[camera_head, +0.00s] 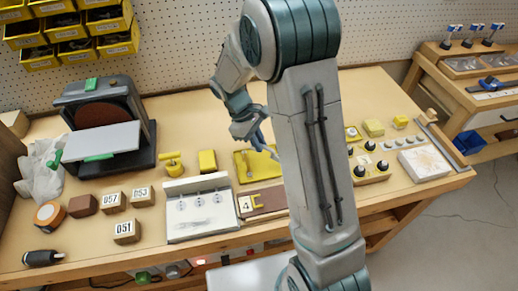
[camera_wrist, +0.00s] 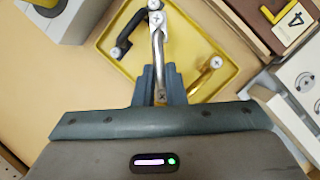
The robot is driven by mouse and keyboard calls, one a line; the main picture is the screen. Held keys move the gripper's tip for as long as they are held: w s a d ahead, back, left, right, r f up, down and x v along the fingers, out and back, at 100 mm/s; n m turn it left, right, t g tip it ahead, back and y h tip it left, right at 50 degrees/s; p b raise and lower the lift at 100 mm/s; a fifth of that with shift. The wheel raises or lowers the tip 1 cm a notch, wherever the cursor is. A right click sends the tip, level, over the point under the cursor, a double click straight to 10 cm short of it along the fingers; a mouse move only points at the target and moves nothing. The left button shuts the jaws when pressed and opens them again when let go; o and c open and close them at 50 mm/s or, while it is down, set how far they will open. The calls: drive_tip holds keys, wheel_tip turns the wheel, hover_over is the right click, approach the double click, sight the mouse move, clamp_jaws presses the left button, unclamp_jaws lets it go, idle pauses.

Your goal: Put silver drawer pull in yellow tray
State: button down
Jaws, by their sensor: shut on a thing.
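The yellow tray (camera_head: 242,160) lies on the bench near the middle, partly hidden by my arm. It fills much of the upper wrist view (camera_wrist: 188,45). My gripper (camera_wrist: 160,88) is above the tray with its fingers shut on one end of the silver drawer pull (camera_wrist: 158,45). The pull stretches away from the fingers over the tray; I cannot tell whether it touches the tray floor. A black pull (camera_wrist: 122,40) and a brass pull (camera_wrist: 204,76) lie in the tray on either side of it. In the head view my gripper (camera_head: 264,140) is just behind my arm.
A brown board with a "4" card (camera_head: 246,205) lies in front of the tray. A white panel with dials (camera_head: 198,210) and a yellow block (camera_head: 207,161) stand left of it. A sander (camera_head: 105,125) and numbered blocks (camera_head: 127,231) are farther left. Black knobs (camera_head: 370,170) stand at right.

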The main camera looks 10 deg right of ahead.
drive_tip(key=shift+f, duration=2)
drive_tip(key=shift+f, duration=0.2)
drive_tip(key=c, duration=1.5)
unclamp_jaws()
drive_tip(key=shift+r, duration=0.15)
